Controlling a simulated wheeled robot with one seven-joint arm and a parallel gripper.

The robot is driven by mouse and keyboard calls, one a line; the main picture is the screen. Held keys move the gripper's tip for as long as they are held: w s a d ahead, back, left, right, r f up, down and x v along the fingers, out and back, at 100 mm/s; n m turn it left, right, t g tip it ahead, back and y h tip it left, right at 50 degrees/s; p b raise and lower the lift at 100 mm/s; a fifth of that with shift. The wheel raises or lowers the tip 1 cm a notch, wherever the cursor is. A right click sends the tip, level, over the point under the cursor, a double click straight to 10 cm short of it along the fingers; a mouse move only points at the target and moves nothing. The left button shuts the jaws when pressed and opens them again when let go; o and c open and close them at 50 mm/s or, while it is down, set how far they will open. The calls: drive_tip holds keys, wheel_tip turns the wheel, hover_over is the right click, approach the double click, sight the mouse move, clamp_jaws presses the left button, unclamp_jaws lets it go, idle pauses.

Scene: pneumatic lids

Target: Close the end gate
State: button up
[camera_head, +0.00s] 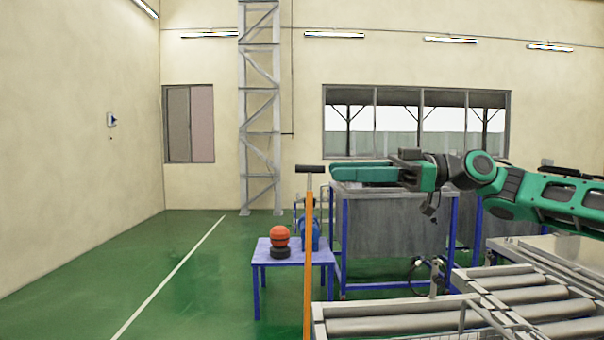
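I cannot pick out the end gate for certain. An upright orange post (308,265) with a black T-shaped top stands at the left end of the roller conveyor (395,323). A thin grey metal bar frame (488,312) shows over the rollers at the lower right; its lower part is cut off. My gripper (335,173) reaches in from the right on my green and black arm. Its fingers point left, in front of the grey tank and to the right of the post's top. I see them nearly edge-on, so their opening is unclear. Nothing shows in them.
A blue table (272,258) holds an orange ball (279,232), a black ring and a blue item partly behind the post. A grey tank (390,240) in a blue frame stands behind the conveyor. The green floor at left is clear.

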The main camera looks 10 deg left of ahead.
drive_tip(key=x, duration=1.2)
drive_tip(key=shift+s+g, duration=0.2)
drive_tip(key=shift+g, duration=0.1)
drive_tip(key=shift+r, duration=0.1)
clamp_jaws()
